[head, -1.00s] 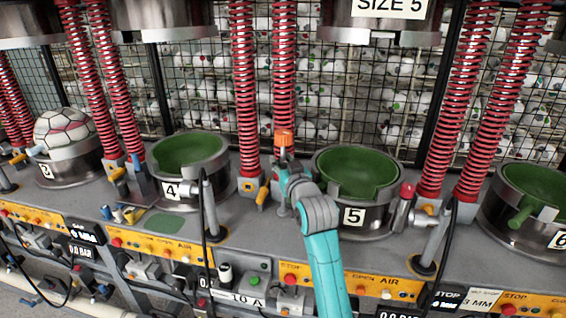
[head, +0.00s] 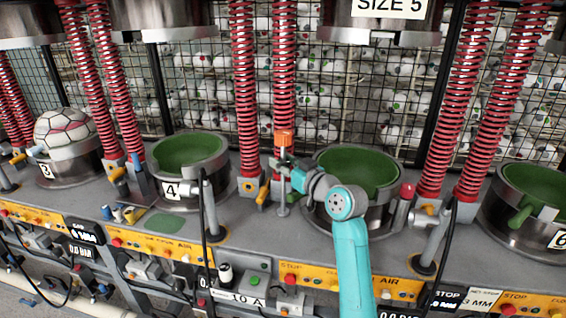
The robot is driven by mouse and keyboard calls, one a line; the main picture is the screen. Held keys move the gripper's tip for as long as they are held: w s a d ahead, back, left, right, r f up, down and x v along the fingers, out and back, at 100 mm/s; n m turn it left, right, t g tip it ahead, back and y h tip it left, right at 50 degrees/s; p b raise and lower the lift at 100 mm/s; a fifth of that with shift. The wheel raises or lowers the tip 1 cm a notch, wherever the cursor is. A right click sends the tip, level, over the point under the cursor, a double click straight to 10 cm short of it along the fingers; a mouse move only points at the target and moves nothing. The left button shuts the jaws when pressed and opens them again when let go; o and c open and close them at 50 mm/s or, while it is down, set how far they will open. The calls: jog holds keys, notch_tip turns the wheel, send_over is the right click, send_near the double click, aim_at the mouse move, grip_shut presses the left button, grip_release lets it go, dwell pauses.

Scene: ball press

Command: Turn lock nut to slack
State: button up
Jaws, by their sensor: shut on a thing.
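An upright metal post (head: 283,193) with an orange block (head: 284,138) at its top stands between station 4 and station 5. My gripper (head: 280,166) comes in from the right and is shut around the post just below the orange block. The lock nut sits there at the jaws and is hidden by them. My turquoise arm rises from the bottom, with its wrist in front of the cup of station 5.
Cup 4 (head: 188,150) stands left of the post and cup 5 (head: 385,169) close on the right, behind my wrist. Red springs (head: 244,90) rise behind the post. A red-topped post (head: 405,205) stands right of cup 5. Control boxes line the front edge.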

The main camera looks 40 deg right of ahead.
jog(key=shift+y, duration=0.3)
jog(key=o, duration=1.2)
jog(key=shift+c, duration=0.2)
jog(key=s, duration=1.2)
